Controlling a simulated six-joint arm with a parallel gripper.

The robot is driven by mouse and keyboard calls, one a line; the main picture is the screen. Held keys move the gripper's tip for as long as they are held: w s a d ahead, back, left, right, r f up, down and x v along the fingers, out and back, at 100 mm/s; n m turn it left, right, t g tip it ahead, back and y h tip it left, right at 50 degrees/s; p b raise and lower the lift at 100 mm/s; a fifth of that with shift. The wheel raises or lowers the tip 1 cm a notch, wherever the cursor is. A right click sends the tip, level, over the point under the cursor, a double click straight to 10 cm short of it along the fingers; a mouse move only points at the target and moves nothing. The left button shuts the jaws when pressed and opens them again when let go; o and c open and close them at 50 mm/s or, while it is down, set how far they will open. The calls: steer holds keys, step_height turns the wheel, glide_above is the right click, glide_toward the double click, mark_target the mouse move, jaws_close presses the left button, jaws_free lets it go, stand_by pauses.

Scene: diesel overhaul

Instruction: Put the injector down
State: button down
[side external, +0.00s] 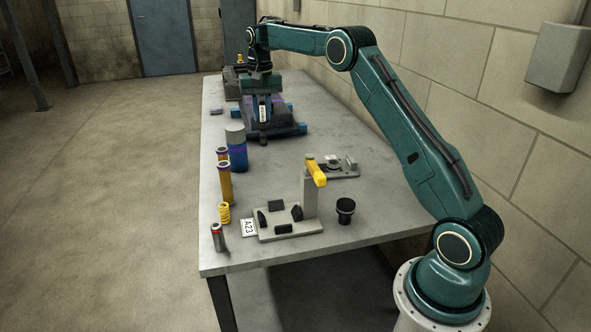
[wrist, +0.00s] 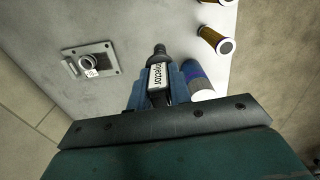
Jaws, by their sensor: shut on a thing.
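The injector (wrist: 159,74) is a dark, slim part with a white label reading "injector". It is held between the blue fingers of my gripper (wrist: 158,85) in the wrist view, its dark tip pointing away from the gripper. In the side view my gripper (side external: 263,105) is over the far half of the table, in front of a dark block, with the injector's white label (side external: 263,112) showing between the fingers. Whether the injector touches anything below it cannot be told.
A blue cylinder with a grey top (side external: 236,148) stands near the gripper at the table's left edge. Yellow-brown cylinders (side external: 225,184), a yellow spring (side external: 223,213) and a grey fixture (side external: 288,226) stand nearer. A flat plate with a round fitting (wrist: 90,60) lies apart. The table between is bare.

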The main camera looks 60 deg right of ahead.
mark_target(264, 145)
step_height(264, 145, down, 9)
steer(key=shift+f, duration=0.1)
stand_by(0.3)
steer(key=shift+f, duration=2.8)
steer(key=shift+f, duration=0.1)
steer(key=c, duration=1.3)
jaws_free()
step_height(264, 145, up, 12)
steer(key=shift+r, duration=0.1)
